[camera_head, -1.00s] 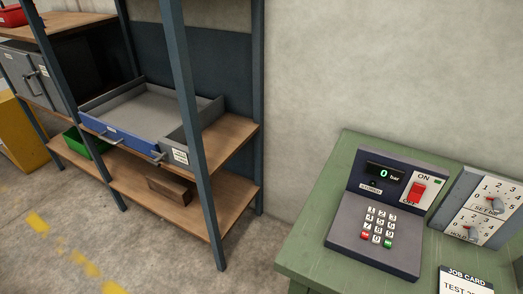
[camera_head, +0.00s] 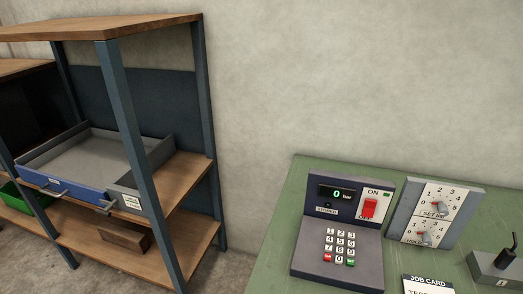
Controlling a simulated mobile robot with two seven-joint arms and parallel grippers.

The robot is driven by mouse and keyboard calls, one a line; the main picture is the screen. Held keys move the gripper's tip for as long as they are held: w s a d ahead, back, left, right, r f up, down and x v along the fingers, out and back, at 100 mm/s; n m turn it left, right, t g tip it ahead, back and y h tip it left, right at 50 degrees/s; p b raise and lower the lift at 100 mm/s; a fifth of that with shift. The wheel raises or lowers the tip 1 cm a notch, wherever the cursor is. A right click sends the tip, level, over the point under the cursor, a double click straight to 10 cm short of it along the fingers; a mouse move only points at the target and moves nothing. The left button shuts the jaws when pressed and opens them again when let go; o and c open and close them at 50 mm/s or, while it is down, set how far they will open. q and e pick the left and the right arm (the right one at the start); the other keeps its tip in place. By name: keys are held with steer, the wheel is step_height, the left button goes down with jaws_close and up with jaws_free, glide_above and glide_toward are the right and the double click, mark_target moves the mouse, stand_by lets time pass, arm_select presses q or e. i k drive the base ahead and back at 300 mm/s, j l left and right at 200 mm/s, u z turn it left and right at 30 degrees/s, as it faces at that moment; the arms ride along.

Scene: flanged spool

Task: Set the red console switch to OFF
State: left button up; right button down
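The dark console (camera_head: 340,245) stands on the green bench at the lower right of the head view. Its red switch (camera_head: 370,208) is a rocker on a white plate, with ON printed above it and OFF below. A small green light (camera_head: 386,194) shows beside the ON label. The display (camera_head: 336,193) reads 0 bar. A keypad (camera_head: 339,245) sits on the sloped front. I cannot tell for certain which way the rocker is tipped. Neither gripper is in view.
A grey panel with two dials (camera_head: 436,214) stands right of the console. A job card (camera_head: 428,284) lies in front of it, and a grey box with a black lever (camera_head: 499,264) is at the right edge. A shelf rack with a blue-fronted drawer (camera_head: 62,190) is at the left.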

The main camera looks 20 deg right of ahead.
mark_target(369, 205)
steer(key=z, duration=1.3)
steer(key=j+z, duration=0.2)
steer(key=z, duration=0.15)
steer(key=k+j+z, duration=0.15)
steer(key=z, duration=0.15)
